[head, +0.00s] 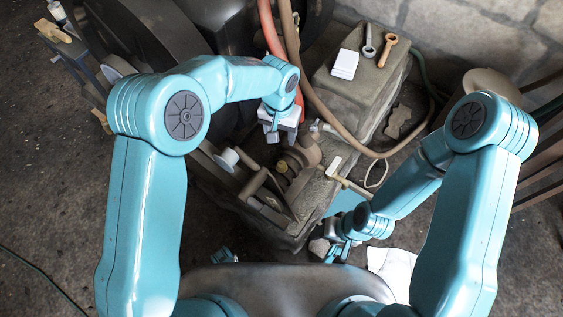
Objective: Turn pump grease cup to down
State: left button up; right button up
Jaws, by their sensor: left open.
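The pump (303,152) sits on the grey block in the middle of the head view, a brownish rounded body. A small brass-coloured fitting (282,167) on its left side looks like the grease cup; I cannot tell which way it points. My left gripper (272,137) is open just above and behind this fitting, fingers downward, with no clear contact. My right gripper (338,252) is low at the front right of the block, close to a small grey lump (319,246); whether its fingers are open or shut is unclear.
An orange hose (270,30) and a brown hose (300,70) run down near my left gripper. A white lever (334,167) sticks up right of the pump. A white sheet (393,272) lies front right.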

aim_at(281, 164)
pick_arm(q)
jog(key=f+b, duration=0.1)
jog(key=f, duration=0.4)
jog(key=f+b, duration=0.2)
jog(key=f, duration=0.3)
jog(key=f+b, duration=0.1)
jog(key=f, duration=0.4)
jog(key=shift+s+d+f, duration=0.1)
jog(key=shift+s+f, duration=0.15)
jog(key=shift+s, duration=0.05)
grip_shut()
